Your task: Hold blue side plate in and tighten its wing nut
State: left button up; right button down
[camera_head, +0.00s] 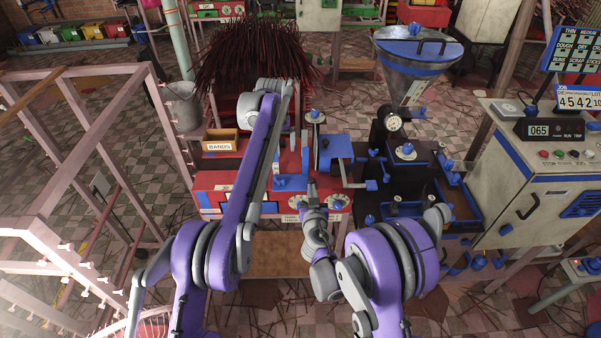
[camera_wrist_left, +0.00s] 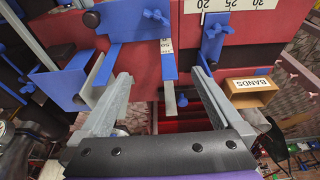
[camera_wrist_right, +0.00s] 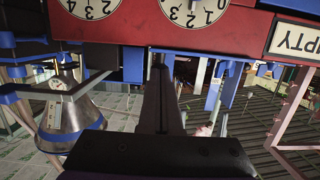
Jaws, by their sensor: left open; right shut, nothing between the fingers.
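In the left wrist view, blue upright plates hang on the red machine (camera_wrist_left: 140,60), including a middle plate (camera_wrist_left: 168,62) with a scale strip and a right plate (camera_wrist_left: 208,50). Blue wing nuts sit above them, one at the middle (camera_wrist_left: 155,16) and one at the right (camera_wrist_left: 213,28). I cannot tell which plate is the side plate. My left gripper (camera_wrist_left: 158,76) is open, its fingers apart around the middle plate's area, with no clear contact.
A BANDS box (camera_head: 220,140) sits at the machine's left. A dark red incense bundle (camera_head: 258,55) stands behind. A metal hopper (camera_head: 412,70) and a control cabinet (camera_head: 540,175) are at the right. A pink rail frame (camera_head: 75,150) stands at the left.

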aim_at(282, 175)
jog(key=shift+w, duration=0.1)
dwell(0.6)
pick_arm(q)
jog(key=shift+w+r+p, duration=0.2)
jog(key=shift+r+p, duration=0.1)
jog(key=shift+r, duration=0.35)
pick_arm(e)
jog(key=shift+w, duration=1.8)
pick_arm(q)
jog(key=shift+c, duration=0.4)
jog(key=shift+a, duration=0.1)
jog(key=shift+c, duration=0.6)
jog(key=s+a+m+t+h, duration=0.1)
jog(key=s+a+m+h, duration=0.1)
jog(key=s+m, duration=0.35)
jog(key=shift+m, duration=0.25)
jog(key=x, duration=1.2)
jog(key=shift+w+f, duration=0.2)
jog(key=shift+w, duration=0.25)
